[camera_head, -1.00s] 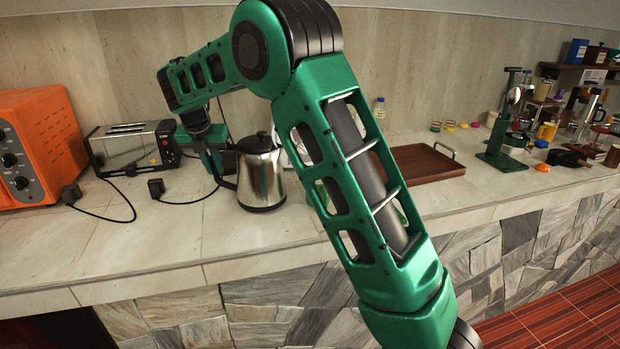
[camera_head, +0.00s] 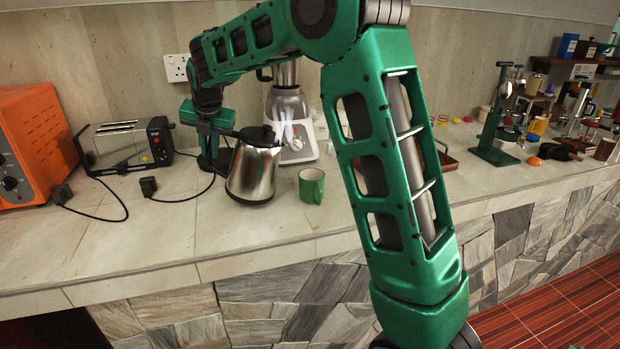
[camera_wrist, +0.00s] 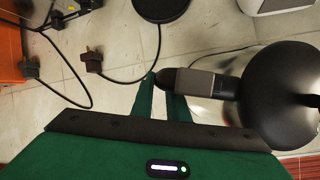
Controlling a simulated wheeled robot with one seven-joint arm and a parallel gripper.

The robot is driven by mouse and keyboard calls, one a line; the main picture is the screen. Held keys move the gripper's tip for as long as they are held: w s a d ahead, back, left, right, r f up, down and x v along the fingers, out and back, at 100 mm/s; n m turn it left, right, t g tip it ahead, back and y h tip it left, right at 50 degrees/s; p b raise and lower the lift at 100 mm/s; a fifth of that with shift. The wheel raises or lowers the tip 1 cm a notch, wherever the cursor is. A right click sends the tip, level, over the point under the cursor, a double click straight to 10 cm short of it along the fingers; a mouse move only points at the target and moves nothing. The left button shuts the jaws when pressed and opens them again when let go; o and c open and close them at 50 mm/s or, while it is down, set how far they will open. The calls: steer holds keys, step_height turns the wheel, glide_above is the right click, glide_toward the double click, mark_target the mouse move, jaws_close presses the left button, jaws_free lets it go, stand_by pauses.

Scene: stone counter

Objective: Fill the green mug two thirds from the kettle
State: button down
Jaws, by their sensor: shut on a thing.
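The steel kettle (camera_head: 252,175) has a black lid and handle and leans slightly to the right in the head view. Whether its bottom touches the counter I cannot tell. My gripper (camera_wrist: 168,88) is shut on the kettle's black handle (camera_wrist: 202,83), at the kettle's left side in the head view. The kettle's dark lid (camera_wrist: 285,85) fills the right of the wrist view. The green mug (camera_head: 311,187) stands upright on the counter just right of the kettle, handle to the right. Its inside and any liquid level cannot be made out.
A black round disc (camera_wrist: 160,6) lies on the counter at the top of the wrist view. A toaster (camera_head: 125,147) and orange oven (camera_head: 38,145) stand left, with cords and a plug (camera_head: 148,186) on the counter. A blender (camera_head: 290,125) stands behind the mug.

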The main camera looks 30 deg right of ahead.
mark_target(234, 133)
steer(key=shift+s+d+r+t+y, duration=0.15)
steer(key=shift+d+r+y, duration=0.1)
steer(key=shift+r, duration=0.25)
steer(key=shift+s+d+r+t+y, duration=0.15)
steer(key=shift+d+r, duration=0.1)
steer(key=shift+r, duration=0.25)
steer(key=shift+s+d+r+m+t+y, duration=0.15)
steer(key=shift+s+d+r+t+y, duration=0.1)
steer(key=shift+d+r, duration=0.15)
steer(key=shift+s+d+r+m+t+y, duration=0.15)
steer(key=shift+d+r+y, duration=0.15)
steer(key=shift+r, duration=0.2)
steer(key=shift+s+d+r+t+y+p, duration=0.25)
steer(key=shift+s+d+r+y+p, duration=0.1)
steer(key=shift+d+r, duration=0.2)
steer(key=shift+s+d+r+t+y+p, duration=0.3)
steer(key=shift+s+d+r, duration=0.1)
steer(key=shift+d, duration=0.15)
steer(key=shift+s+d+r+m+t+y, duration=0.4)
steer(key=shift+s+d+r+t+y, duration=0.15)
steer(key=shift+d+r+t+y, duration=0.2)
steer(key=shift+f+p, duration=0.1)
steer(key=shift+p, duration=0.2)
steer(key=shift+s+d+r+t+y+p, duration=0.2)
steer(key=shift+s+d+y+p, duration=0.15)
steer(key=shift+p, duration=0.3)
steer(key=shift+s+d+r+t+y+p, duration=0.1)
steer(key=shift+d+t+y+p, duration=0.1)
steer(key=shift+d+p, duration=0.35)
